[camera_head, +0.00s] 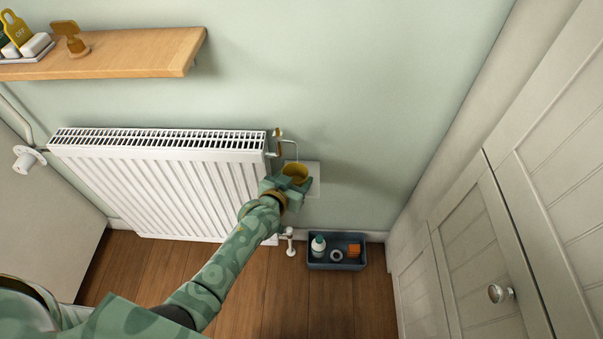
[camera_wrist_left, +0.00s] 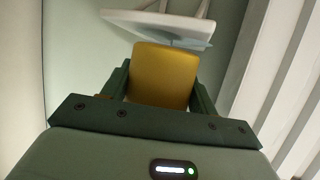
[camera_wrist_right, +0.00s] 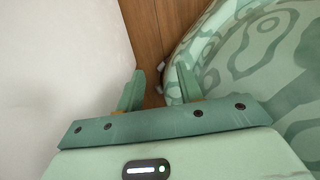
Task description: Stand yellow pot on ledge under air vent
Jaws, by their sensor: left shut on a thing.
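My left gripper (camera_head: 288,184) is shut on the yellow pot (camera_head: 296,171), holding it by its sides just right of the radiator. The pot looks upright, its open top facing up in the head view. In the left wrist view the pot (camera_wrist_left: 165,75) sits between the two fingers. A small white ledge (camera_head: 315,180) on the wall is partly hidden behind the pot and gripper; its pale edge also shows in the left wrist view (camera_wrist_left: 135,18). I cannot tell whether pot and ledge touch. A brass air vent (camera_head: 278,142) with a thin bent pipe is above the pot. My right gripper (camera_wrist_right: 158,82) is open and empty.
The white radiator (camera_head: 165,185) stands close left of the pot. A dark tray (camera_head: 318,264) with a bottle and small items lies on the floor below. A wooden shelf (camera_head: 130,52) is upper left. White cabinets (camera_head: 480,240) bound the right side.

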